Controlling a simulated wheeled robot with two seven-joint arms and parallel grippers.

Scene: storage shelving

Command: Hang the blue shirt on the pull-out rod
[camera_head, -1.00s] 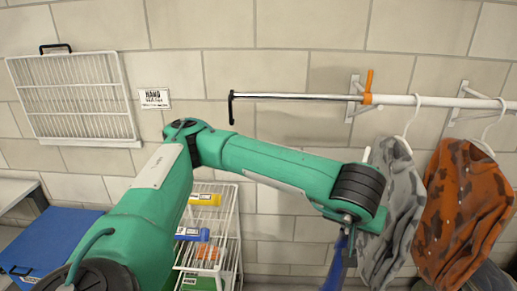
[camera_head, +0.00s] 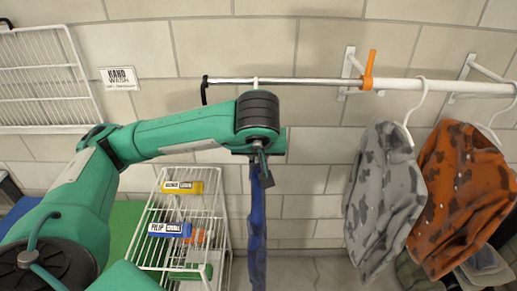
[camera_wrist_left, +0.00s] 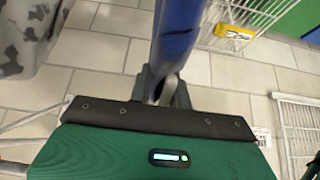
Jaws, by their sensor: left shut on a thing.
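The blue shirt (camera_head: 257,225) hangs edge-on below my left gripper (camera_head: 261,172). In the left wrist view, my left gripper (camera_wrist_left: 167,92) is shut at the top of the blue shirt (camera_wrist_left: 178,40), on its hanger. A white hook tip (camera_head: 256,83) shows above my wrist, in line with the pull-out rod. The rest of the hook is hidden, so I cannot tell whether it rests on the rod. The pull-out rod (camera_head: 310,81) is a chrome bar with a black end stop (camera_head: 205,90) and an orange clamp (camera_head: 369,70). My right gripper is not in view.
A grey spotted shirt (camera_head: 384,200) and an orange spotted shirt (camera_head: 460,195) hang on the white rail (camera_head: 440,86) to the right. A white wire rack (camera_head: 150,240) with several coloured boxes stands below my arm. A wire grid (camera_head: 45,80) is at the left wall.

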